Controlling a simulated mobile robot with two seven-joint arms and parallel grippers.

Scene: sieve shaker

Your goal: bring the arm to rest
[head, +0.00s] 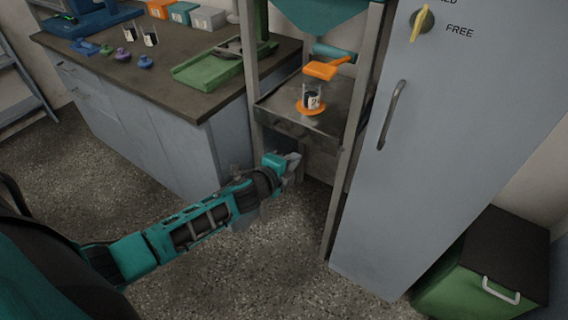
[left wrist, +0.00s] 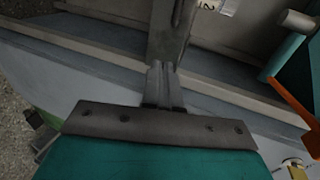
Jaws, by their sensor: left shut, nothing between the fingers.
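My left arm reaches in from the left in the head view, and my left gripper (head: 293,164) is in front of the lower part of the metal stand, below its shelf. The gripper's fingers are together with nothing between them. In the left wrist view the closed fingers (left wrist: 163,84) point up the picture, in front of grey metal bars. Whether they touch the stand cannot be told. My right gripper is not in view.
A steel shelf (head: 325,117) holds a glass (head: 311,98) on an orange dish (head: 312,109). A grey cabinet (head: 440,150) stands to the right, a green cart (head: 480,270) beyond it. A counter (head: 150,75) holds a green tray (head: 208,71). The speckled floor (head: 270,270) below the arm is clear.

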